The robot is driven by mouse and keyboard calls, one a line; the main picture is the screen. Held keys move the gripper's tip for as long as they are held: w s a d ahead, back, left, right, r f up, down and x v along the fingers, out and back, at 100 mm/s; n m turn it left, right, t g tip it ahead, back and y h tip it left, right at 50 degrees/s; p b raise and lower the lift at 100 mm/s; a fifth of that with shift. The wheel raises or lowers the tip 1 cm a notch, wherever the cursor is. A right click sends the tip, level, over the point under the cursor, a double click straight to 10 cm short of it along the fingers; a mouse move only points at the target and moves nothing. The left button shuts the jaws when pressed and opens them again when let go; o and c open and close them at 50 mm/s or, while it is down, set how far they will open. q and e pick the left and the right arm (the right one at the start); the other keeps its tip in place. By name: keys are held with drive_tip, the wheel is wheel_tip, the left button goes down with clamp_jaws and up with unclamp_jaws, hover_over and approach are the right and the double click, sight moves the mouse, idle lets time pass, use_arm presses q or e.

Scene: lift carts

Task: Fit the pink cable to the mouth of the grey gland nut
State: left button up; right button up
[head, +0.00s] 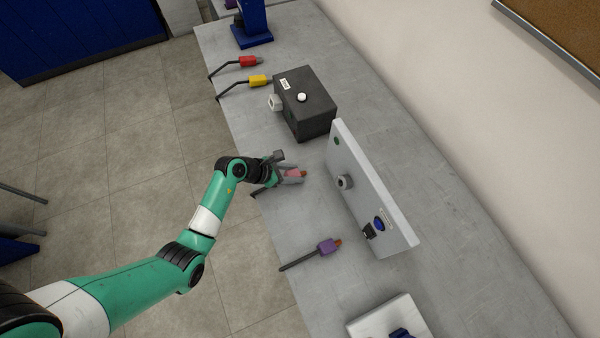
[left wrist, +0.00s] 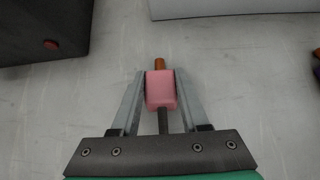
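The pink cable (head: 293,173) has a pink block body with a copper-orange tip and a dark tail. In the left wrist view the pink cable (left wrist: 161,90) sits between the fingers of my left gripper (left wrist: 161,88), which touch both sides of the block; its tip points away from the palm. In the head view my left gripper (head: 292,175) is over the bench, left of the upright panel. The grey gland nut (head: 345,182) appears to be the round grey fitting on the panel's near face, apart from the cable tip. My right gripper is not in view.
The light grey panel (head: 370,195) stands on the bench (head: 455,205). A dark box (head: 310,105) with a pale fitting (head: 275,102) stands behind. Red (head: 248,61), yellow (head: 257,81) and purple (head: 326,247) cables lie near the bench's left edge.

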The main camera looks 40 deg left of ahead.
sight(293, 174)
use_arm(q)
clamp_jaws()
drive_tip(key=shift+r, duration=0.55)
wheel_tip(293, 174, up, 3)
drive_tip(key=shift+s+d+f+p, duration=0.1)
drive_tip(key=shift+p, duration=0.9)
drive_tip(key=s+d+r+p, duration=0.4)
drive_tip(key=s+d+r, duration=0.3)
drive_tip(key=s+r, duration=0.2)
drive_tip(key=shift+s+d, duration=0.35)
drive_tip(key=shift+s, duration=0.85)
